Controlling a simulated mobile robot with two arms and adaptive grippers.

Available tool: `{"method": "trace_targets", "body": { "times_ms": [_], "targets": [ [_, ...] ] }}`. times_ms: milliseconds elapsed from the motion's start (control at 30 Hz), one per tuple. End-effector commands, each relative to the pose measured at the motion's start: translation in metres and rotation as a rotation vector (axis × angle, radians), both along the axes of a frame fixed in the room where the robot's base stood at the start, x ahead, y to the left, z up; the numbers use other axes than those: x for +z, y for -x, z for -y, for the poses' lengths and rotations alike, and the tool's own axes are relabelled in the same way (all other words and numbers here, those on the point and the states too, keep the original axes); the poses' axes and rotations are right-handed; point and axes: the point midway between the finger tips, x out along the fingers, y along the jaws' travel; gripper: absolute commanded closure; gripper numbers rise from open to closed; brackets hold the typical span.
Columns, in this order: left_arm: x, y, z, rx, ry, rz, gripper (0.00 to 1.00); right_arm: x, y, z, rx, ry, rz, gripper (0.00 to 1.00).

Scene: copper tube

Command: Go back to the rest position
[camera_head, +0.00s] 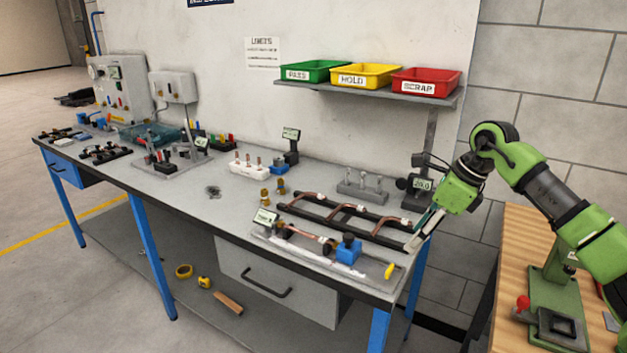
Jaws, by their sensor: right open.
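My right gripper (424,232) is at the end of the green arm that comes in from the right. It is over the right end of the grey workbench (190,213), near the end of a black rack, and I see nothing between its fingers. Bent copper tubes (347,222) lie across the black rack (390,238). Another copper tube (303,232) sits in a fixture with a blue block (348,250) at the bench's front edge. My left gripper is not in view.
Green (316,70), yellow (366,76) and red (426,82) bins stand on a wall shelf above the bench. A wooden table (515,240) with a green press (555,300) is at the right. A small white rack (249,171) stands mid-bench. Bare bench top lies left of centre.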

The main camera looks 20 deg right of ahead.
Motion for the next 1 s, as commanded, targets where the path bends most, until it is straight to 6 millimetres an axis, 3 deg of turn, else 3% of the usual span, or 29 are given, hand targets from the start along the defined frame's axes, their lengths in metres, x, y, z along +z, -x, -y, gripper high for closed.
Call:
{"method": "trace_targets", "body": {
  "times_ms": [133, 233, 267, 433, 500, 633, 700, 800, 900, 1000],
  "targets": [
    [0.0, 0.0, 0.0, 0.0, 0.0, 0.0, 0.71, -0.004, -0.004, -0.014, 0.016, -0.027, 0.013, 0.53],
    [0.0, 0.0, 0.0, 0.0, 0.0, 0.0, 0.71, -0.012, -0.016, -0.054, 0.051, -0.112, 0.057, 0.53],
    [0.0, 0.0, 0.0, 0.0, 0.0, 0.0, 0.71, -0.015, -0.02, -0.071, 0.063, -0.15, 0.074, 0.53],
    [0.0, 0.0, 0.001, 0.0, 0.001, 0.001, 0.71, -0.016, -0.034, -0.197, 0.107, -0.502, 0.182, 0.53],
    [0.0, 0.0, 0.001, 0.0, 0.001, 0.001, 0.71, -0.006, -0.032, -0.248, 0.09, -0.694, 0.213, 0.53],
    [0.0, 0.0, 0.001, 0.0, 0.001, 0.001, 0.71, 0.026, -0.026, -0.313, -0.015, -1.053, 0.236, 0.53],
    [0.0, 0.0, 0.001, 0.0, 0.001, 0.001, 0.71, 0.045, -0.024, -0.331, -0.111, -1.246, 0.23, 0.53],
    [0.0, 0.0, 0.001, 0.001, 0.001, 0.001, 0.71, 0.065, -0.024, -0.336, -0.293, -1.504, 0.202, 0.53],
    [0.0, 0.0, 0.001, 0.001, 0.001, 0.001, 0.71, 0.071, -0.028, -0.322, -0.529, -1.737, 0.152, 0.53],
    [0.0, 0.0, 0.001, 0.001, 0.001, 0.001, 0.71, 0.058, -0.032, -0.294, -0.813, -1.928, 0.087, 0.53]
  ]
}}
